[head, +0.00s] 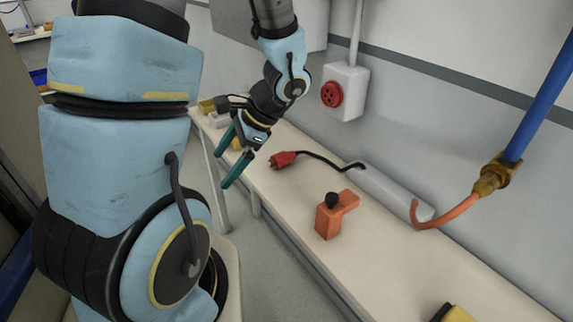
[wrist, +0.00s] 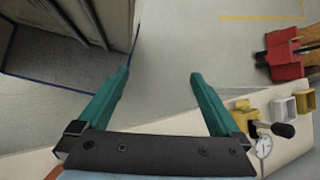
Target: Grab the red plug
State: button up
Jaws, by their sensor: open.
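The red plug (head: 283,159) lies on the bench near its front edge in the head view, with a black cord running right from it to a grey bar. My gripper (head: 221,172) is to the left of the plug, clear of it, with its teal fingers apart and nothing between them. In the wrist view my gripper (wrist: 160,75) shows spread fingers over floor and the bench edge. I do not make out the plug in the wrist view.
An orange bracket with a black knob (head: 330,217) stands on the bench (head: 375,255). A red socket (head: 332,94) is on the wall. The wrist view shows a red object (wrist: 285,58), small bins (wrist: 283,107) and a gauge (wrist: 264,147).

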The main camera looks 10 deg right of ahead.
aim_at(280, 155)
jog(key=w+d+f+m+t+b, duration=0.1)
jog(key=d+m+t, duration=0.1)
jog(key=m, duration=0.1)
jog(key=w+d+f+m+t+y+b, duration=0.1)
jog(key=w+d+f+m+t, duration=0.1)
jog(key=d+m, duration=0.1)
jog(key=w+d+f+m+t+b, duration=0.1)
jog(key=w+d+f+m+t, duration=0.1)
jog(key=d+m, duration=0.1)
jog(key=shift+w+d+f+t+y, duration=0.2)
jog(key=shift+t+y, duration=0.1)
jog(key=shift+y, duration=0.1)
jog(key=d+m+t+h, duration=0.1)
jog(key=d+m, duration=0.1)
jog(key=d, duration=0.1)
jog(key=w+d+f+m+t+h+b, duration=0.1)
jog(key=d+m+t, duration=0.1)
jog(key=d, duration=0.1)
jog(key=d+f+m+t+h, duration=0.1)
jog(key=d+m, duration=0.1)
jog(key=d, duration=0.1)
jog(key=shift+w+d+f+t, duration=0.2)
jog(key=shift+w+d+t, duration=0.1)
jog(key=shift+w, duration=0.1)
jog(key=shift+m, duration=0.3)
jog(key=p+x, duration=0.2)
jog(key=x, duration=0.8)
jog(key=shift+w, duration=0.3)
jog(key=shift+c, duration=0.2)
jog(key=c, duration=1.1)
